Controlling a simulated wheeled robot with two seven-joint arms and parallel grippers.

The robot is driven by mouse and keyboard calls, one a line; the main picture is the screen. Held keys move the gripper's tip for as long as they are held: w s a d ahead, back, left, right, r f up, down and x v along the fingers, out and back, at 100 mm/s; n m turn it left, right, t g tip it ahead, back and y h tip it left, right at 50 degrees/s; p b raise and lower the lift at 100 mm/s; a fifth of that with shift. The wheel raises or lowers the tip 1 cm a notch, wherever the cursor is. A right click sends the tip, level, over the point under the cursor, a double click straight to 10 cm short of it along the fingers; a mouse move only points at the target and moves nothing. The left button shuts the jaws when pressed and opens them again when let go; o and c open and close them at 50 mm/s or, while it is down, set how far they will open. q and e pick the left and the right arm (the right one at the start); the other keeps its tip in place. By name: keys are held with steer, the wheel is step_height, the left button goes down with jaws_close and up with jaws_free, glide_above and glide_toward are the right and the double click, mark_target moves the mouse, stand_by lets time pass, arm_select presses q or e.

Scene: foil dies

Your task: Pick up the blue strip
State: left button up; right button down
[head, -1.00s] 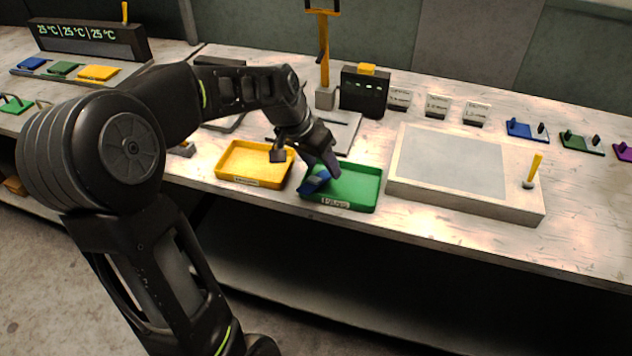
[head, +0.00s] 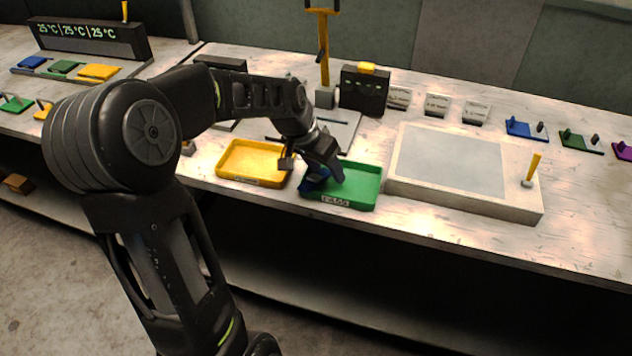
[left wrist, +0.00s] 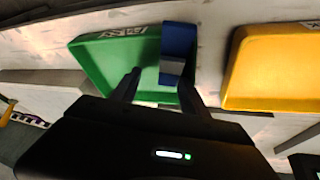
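The blue strip (head: 314,181) lies at the left end of the green tray (head: 362,190) in the head view, partly hidden by my gripper. In the left wrist view the strip (left wrist: 179,40) is blue with a grey band and lies over the right side of the green tray (left wrist: 98,60). My left gripper (head: 322,174) is low over the tray. In the left wrist view its fingers (left wrist: 160,78) are apart, with the strip's near end between them, closer to the right finger. I cannot tell whether they touch it. My right gripper is not in view.
A yellow tray (head: 255,163) stands just left of the green tray; it also shows in the left wrist view (left wrist: 275,70). A large pale slab (head: 450,160) with a yellow handle (head: 534,167) stands to the right. A black box (head: 364,94) and yellow post (head: 323,48) stand behind.

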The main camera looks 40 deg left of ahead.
mark_target(326, 175)
arm_select(q)
steer(key=shift+s+d+f, duration=0.1)
steer(key=shift+s+f, duration=0.1)
steer(key=shift+f, duration=0.05)
jaws_close()
stand_by(0.3)
step_height(326, 175, up, 10)
steer(key=shift+w+r, duration=0.15)
steer(key=shift+r, duration=0.1)
stand_by(0.7)
